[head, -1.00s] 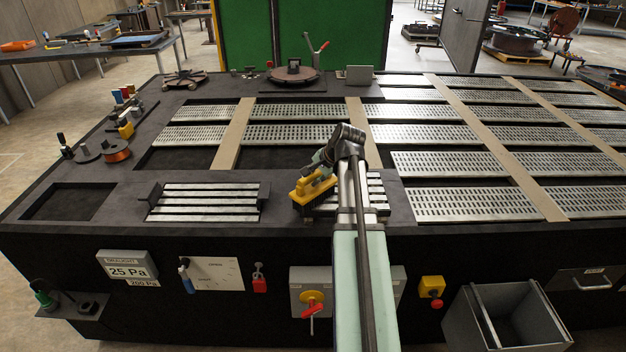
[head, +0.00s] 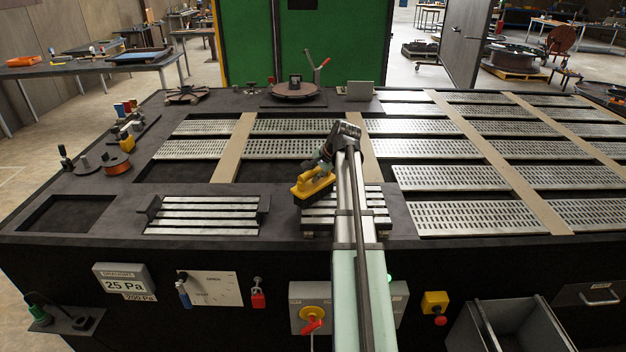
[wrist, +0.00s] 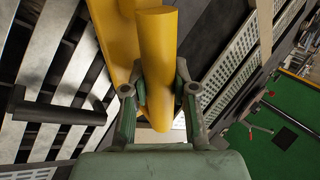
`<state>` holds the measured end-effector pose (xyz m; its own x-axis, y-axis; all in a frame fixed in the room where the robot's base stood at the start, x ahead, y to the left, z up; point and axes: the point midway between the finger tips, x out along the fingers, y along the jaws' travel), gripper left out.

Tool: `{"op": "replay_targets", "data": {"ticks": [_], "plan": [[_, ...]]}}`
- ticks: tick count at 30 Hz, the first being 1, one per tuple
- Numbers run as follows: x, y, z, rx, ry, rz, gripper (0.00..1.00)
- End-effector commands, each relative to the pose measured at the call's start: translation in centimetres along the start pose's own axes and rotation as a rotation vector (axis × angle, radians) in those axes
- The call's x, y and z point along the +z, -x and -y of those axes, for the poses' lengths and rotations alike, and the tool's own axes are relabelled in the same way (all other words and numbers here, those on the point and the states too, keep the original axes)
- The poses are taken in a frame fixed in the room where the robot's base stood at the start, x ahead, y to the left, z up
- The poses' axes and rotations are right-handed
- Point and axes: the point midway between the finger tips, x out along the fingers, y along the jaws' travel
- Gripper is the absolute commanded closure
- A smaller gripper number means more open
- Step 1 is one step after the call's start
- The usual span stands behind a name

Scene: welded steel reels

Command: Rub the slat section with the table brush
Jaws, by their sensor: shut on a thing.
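The yellow table brush (head: 313,186) is in my gripper (head: 327,165), its dark underside facing down. In the wrist view, the fingers of my gripper (wrist: 160,90) are closed on both sides of the yellow brush handle (wrist: 158,45). The brush is over the left side of a section of bright slats (head: 318,222), partly hidden by my arm; I cannot tell whether it touches them. A second slat section (head: 203,213) with dark end handles lies to the left. Bright slats and a black handle (wrist: 55,112) show at the left of the wrist view.
Perforated steel panels (head: 470,218) fill the bench to the right. A dark recess (head: 65,213) is at the far left, with a copper spool (head: 118,166) and small tools behind it. A round plate with a clamp (head: 294,90) stands at the back. A grey bin (head: 510,325) is at front right.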

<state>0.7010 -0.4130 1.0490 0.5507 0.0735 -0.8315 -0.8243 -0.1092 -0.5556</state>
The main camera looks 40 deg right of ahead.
Motion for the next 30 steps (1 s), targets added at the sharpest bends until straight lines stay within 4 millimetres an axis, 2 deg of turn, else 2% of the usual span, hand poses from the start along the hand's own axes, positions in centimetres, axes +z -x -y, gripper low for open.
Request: {"op": "replay_targets", "data": {"ticks": [11,13,15,30], "plan": [[-3.1,-1.3,1.8,0.000,-0.006,-0.005,1.00],[-3.6,-1.4,1.2,0.000,-0.012,-0.009,1.00],[-2.5,-0.4,1.1,0.000,-0.009,-0.007,1.00],[1.4,0.9,-1.3,0.001,-0.001,-0.001,1.00]]}}
